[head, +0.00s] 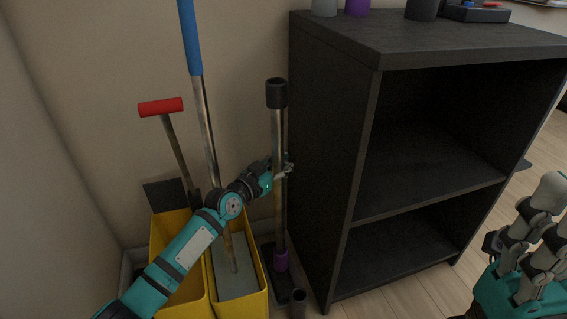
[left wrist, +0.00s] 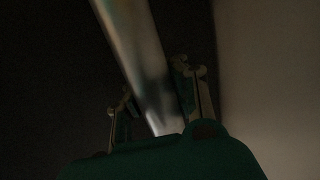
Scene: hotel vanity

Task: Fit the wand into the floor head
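The wand (head: 278,140) is a long metal tube with a black top end, standing nearly upright between the yellow bins and the black shelf. My left gripper (head: 283,172) is around its middle, and the fingers look closed on it. In the left wrist view the tube (left wrist: 142,60) runs between the two fingers (left wrist: 158,98). The floor head (head: 268,252) is a flat black piece on the floor, with a purple collar (head: 281,260) over it at the tube's lower end. I cannot tell whether the tube is inside the collar. My right gripper (head: 540,235) is at the right edge, its fingertips unclear.
The black shelf unit (head: 335,130) stands close to the right of the wand. Yellow bins (head: 262,295) to the left hold a blue-handled pole (head: 190,40) and a red-handled tool (head: 161,107). A small dark cylinder (head: 298,303) stands in front of the floor head.

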